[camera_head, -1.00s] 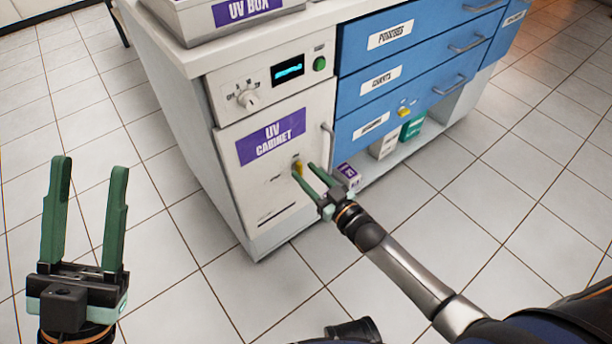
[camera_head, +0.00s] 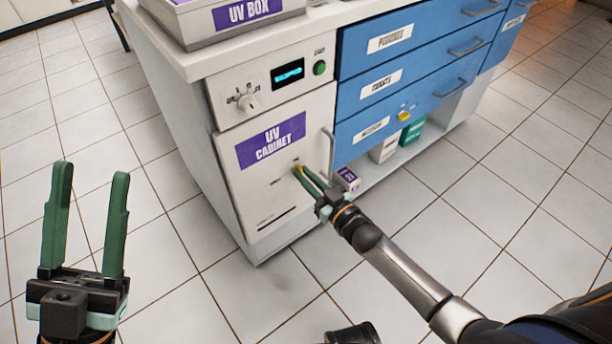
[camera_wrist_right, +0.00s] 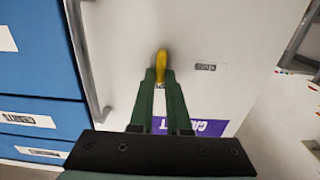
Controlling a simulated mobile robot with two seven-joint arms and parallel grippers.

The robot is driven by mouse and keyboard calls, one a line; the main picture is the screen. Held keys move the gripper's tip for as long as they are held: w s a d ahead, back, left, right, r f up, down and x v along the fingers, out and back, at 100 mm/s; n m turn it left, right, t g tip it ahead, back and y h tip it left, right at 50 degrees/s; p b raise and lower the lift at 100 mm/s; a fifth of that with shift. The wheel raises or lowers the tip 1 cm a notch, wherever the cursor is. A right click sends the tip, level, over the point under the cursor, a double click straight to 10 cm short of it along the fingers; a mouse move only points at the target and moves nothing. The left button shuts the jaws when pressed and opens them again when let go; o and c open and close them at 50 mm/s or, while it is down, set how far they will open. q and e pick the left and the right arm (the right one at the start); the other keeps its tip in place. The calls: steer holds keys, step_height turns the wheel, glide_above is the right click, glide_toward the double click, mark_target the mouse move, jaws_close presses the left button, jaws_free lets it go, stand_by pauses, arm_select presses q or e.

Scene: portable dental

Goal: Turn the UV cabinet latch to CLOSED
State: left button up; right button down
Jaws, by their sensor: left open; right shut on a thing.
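The UV cabinet (camera_head: 262,195) is a white door with a purple label under a control panel. Its yellow latch (camera_wrist_right: 161,66) stands out from the door in the right wrist view, lined up with the fingers. My right gripper (camera_wrist_right: 161,80) is shut on the latch, with the two green fingertips on either side of it. In the head view the right gripper (camera_head: 303,175) reaches the door from the lower right and mostly hides the latch. A small printed label (camera_wrist_right: 205,67) sits beside the latch, too small to read. My left gripper (camera_head: 88,180) is open and empty over the floor at the left.
The door's vertical handle (camera_head: 329,148) is close to the right gripper. Blue drawers (camera_head: 400,80) with handles stand to the right. Small boxes (camera_head: 385,150) sit on the low shelf beneath. The UV box (camera_head: 220,22) is on the counter top.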

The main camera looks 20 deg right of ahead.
steer(key=shift+n, duration=0.3)
steer(key=shift+s+a+f+n+b, duration=0.1)
steer(key=shift+a+f+n+b, duration=0.1)
steer(key=shift+n, duration=2.65)
steer(key=shift+s+a+f+n+b, duration=0.1)
steer(key=shift+a+f+n+b, duration=0.1)
steer(key=shift+n, duration=2.7)
steer(key=shift+s+a+f+n+b, duration=0.1)
steer(key=shift+f+n, duration=0.1)
steer(key=shift+n, duration=2.65)
steer(key=c, duration=0.9)
jaws_free()
steer(key=shift+w, duration=0.1)
